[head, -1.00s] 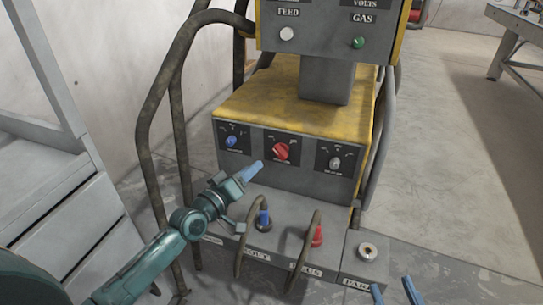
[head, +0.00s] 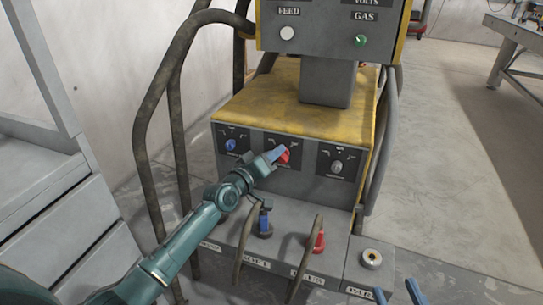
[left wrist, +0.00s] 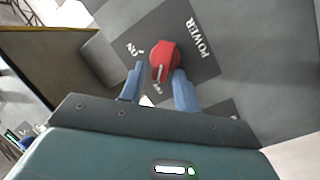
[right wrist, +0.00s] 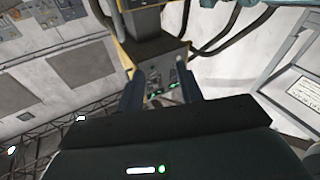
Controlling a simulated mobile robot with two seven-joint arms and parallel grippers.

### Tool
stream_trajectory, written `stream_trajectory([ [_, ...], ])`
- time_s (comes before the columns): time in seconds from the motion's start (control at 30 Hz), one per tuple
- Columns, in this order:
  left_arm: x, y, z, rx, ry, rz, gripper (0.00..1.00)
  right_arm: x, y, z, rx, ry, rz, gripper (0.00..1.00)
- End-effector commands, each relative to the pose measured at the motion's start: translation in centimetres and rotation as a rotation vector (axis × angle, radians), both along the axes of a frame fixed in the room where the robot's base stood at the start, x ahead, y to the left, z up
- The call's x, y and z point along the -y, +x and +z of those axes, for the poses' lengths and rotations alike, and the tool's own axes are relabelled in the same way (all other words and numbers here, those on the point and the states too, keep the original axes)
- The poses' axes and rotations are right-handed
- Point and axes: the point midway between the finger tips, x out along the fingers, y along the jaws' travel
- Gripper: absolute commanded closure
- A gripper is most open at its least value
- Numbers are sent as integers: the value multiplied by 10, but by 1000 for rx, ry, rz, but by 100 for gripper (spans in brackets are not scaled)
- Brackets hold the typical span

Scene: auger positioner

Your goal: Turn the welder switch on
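The welder's red power knob (head: 285,158) sits on the middle dark plate of the lower front panel. In the left wrist view the red knob (left wrist: 165,60) shows a pale pointer and labels reading POWER and ON, with another small label near the fingers. My left gripper (head: 277,154) is at the knob and partly covers it in the head view. In the left wrist view its blue fingers (left wrist: 160,82) are apart, one on each side of the knob's near end; contact cannot be told. My right gripper (head: 398,292) is open and empty at the bottom right.
A blue knob (head: 231,145) and a grey knob (head: 337,167) flank the red one. Below are a blue plug (head: 264,224) and a red plug (head: 318,240) with cables on the ledge. Thick hoses (head: 150,110) hang at the left.

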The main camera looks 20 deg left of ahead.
Motion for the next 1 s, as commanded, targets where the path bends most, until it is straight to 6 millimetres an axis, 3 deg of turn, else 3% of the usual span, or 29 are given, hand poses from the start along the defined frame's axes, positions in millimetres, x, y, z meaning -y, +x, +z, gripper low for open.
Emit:
stream_trajectory([
  [0.4, 0, 0, 0, 0, 0, 0, 100, 0, 0, 0, 2, 0, 1, 64],
  [0.77, 0, 0, 3, 0, 41, 0, 100, 0, 0, 8, 11, -13, 0, 64],
  [1.0, 2, -1, 9, 4, 179, 0, 100, 2, -2, 13, 10, -78, -12, 64],
])
